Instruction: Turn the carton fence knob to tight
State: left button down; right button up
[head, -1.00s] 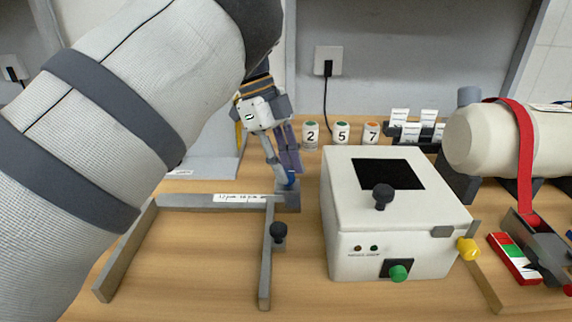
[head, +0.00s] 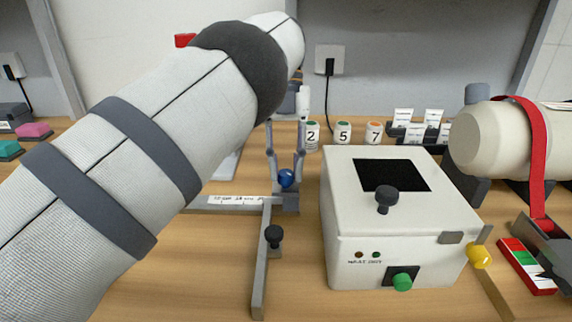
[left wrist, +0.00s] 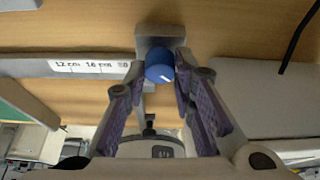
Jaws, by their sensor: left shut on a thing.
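The carton fence is a grey rail with a printed scale label (head: 240,200) and a grey arm (head: 260,275) towards the front. Its blue round knob (head: 286,178) sits on a grey block at the rail's right end. In the left wrist view the knob (left wrist: 160,68) shows a white pointer line aimed down and slightly right; no tight marking is readable. My left gripper (head: 286,172) is shut on the blue knob, one finger on each side, coming down from behind. Its purple-padded fingers also show in the left wrist view (left wrist: 159,72). My right gripper is out of view.
A white box (head: 345,215) with a black top knob and green front button stands close right of the fence. A black knob (head: 273,237) is on the fence arm. Numbered pots (head: 343,132) stand behind. A red-strapped beige cylinder (head: 490,140) lies at the right.

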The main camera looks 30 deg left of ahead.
pick_arm(q)
jog(key=m+y, duration=0.1)
jog(key=m, duration=0.1)
jog(key=shift+m, duration=0.4)
jog(key=shift+d+m+y, duration=0.15)
jog(key=shift+m+y, duration=0.45)
jog(key=shift+m, duration=0.8)
jog(key=c, duration=1.3)
grip_release()
jog(key=shift+w, duration=0.1)
jog(key=shift+c, duration=0.2)
